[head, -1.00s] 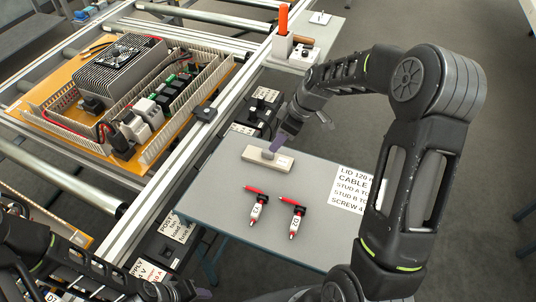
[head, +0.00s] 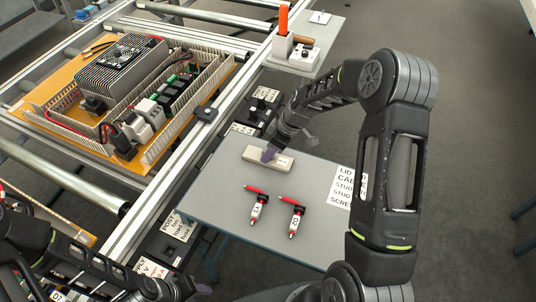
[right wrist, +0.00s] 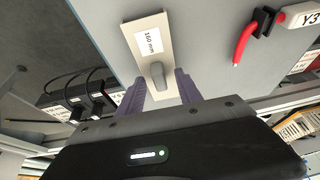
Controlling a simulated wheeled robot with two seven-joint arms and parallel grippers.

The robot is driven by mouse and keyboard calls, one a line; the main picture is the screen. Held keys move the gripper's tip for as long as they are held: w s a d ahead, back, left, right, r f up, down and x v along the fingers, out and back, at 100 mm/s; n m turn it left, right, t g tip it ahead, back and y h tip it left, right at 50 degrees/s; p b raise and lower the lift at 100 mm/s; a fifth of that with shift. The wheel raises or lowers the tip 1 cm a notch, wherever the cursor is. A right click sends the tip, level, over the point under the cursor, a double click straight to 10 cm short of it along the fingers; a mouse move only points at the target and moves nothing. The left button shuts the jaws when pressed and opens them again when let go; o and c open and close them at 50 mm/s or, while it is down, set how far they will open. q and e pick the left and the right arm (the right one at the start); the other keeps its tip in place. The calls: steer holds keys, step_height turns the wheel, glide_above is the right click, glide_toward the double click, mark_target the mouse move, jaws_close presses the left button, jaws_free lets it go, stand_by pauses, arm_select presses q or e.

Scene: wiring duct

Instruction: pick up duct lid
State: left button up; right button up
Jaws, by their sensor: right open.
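The duct lid (head: 283,163) is a flat beige bar with a grey knob, lying on the grey table. In the right wrist view the lid (right wrist: 143,22) bears a label reading 160 mm, and its knob (right wrist: 157,76) stands up near one end.
A printed sheet (head: 343,187) lies at the table's right, partly behind my arm. The duct board (head: 88,155) is on the rail frame at left. An orange-handled item (head: 283,35) stands at the back.

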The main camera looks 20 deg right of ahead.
stand_by(0.6)
jaws_close()
stand_by(0.4)
